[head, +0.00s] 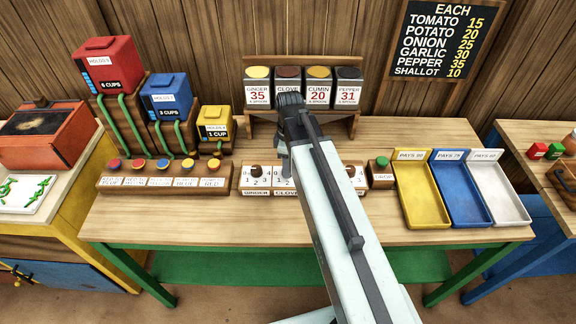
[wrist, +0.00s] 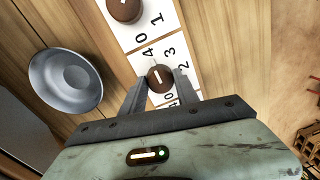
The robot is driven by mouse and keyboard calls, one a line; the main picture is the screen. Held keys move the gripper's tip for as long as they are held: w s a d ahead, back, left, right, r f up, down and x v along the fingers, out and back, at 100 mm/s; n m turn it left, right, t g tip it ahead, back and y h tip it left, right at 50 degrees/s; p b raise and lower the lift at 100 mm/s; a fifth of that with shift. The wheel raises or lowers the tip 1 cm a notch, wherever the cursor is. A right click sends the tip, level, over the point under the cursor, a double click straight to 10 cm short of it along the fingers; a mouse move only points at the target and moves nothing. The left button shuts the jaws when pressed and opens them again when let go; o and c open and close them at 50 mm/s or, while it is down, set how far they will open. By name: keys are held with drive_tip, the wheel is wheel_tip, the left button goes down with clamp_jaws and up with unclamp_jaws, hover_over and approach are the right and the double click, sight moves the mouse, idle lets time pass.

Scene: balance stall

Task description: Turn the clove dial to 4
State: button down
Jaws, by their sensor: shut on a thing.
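My gripper (head: 286,158) reaches down over the clove dial's white number panel (head: 284,184) in the head view; the clove knob itself is hidden there. In the wrist view my gripper (wrist: 160,83) has a finger on each side of a round brown knob (wrist: 158,78) and is shut on it. The knob has a short white mark on top. Printed numbers surround it, with 4 and 3 above it in the picture; I cannot tell for sure which number the mark points to. The ginger dial (head: 255,171) stands to the left of the clove panel.
A grey metal dish (wrist: 65,80) lies beside the dials in the wrist view. Coloured buttons (head: 137,164) line a wooden block at left. Spice tins (head: 257,86) stand on a shelf behind. A green button (head: 382,163) and pay trays (head: 422,207) are at right.

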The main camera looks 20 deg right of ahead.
drive_tip(key=c, duration=0.9)
unclamp_jaws()
drive_tip(key=r+p, duration=0.8)
drive_tip(key=shift+w+d, duration=0.1)
drive_tip(key=shift+w, duration=0.15)
drive_tip(key=shift+f, duration=0.15)
